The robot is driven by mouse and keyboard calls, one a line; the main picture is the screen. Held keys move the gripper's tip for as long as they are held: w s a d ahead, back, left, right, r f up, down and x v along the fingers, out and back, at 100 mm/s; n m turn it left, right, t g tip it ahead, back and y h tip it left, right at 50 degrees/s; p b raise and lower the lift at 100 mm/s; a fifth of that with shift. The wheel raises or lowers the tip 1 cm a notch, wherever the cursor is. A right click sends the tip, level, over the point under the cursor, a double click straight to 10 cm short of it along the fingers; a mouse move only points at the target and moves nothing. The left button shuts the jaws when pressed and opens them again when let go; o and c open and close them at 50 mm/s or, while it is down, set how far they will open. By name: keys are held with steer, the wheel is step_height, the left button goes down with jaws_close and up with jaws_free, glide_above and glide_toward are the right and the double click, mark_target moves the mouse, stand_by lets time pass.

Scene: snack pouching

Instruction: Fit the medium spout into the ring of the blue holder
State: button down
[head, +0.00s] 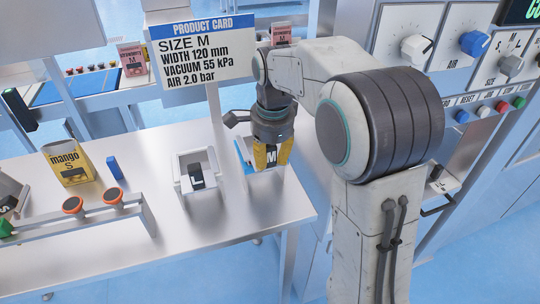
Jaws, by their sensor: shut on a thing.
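My gripper (271,163), with yellow fingers, points down near the right end of the steel table. It is shut on a dark piece marked M (271,155), which looks like the medium spout. Just behind and left of the fingers is a pale holder with a blue part (243,156), which looks like the blue holder. My gripper and the spout hide most of it, including any ring. I cannot tell whether the spout touches the holder or hangs above it.
Left of my gripper stands a pale square holder (183,184) with a black piece in it. Further left are a small blue block (115,168), a yellow mango box (68,164) and a rail with orange-topped pieces (112,198). A product card (202,50) reads size M.

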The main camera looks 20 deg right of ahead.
steer(key=shift+f+b, duration=0.55)
steer(key=shift+f, duration=0.25)
steer(key=c, duration=0.9)
jaws_free()
steer(key=shift+r, duration=0.15)
step_height(320, 180, up, 12)
steer(key=s, duration=0.1)
steer(key=shift+s, duration=0.2)
steer(key=shift+s, duration=0.1)
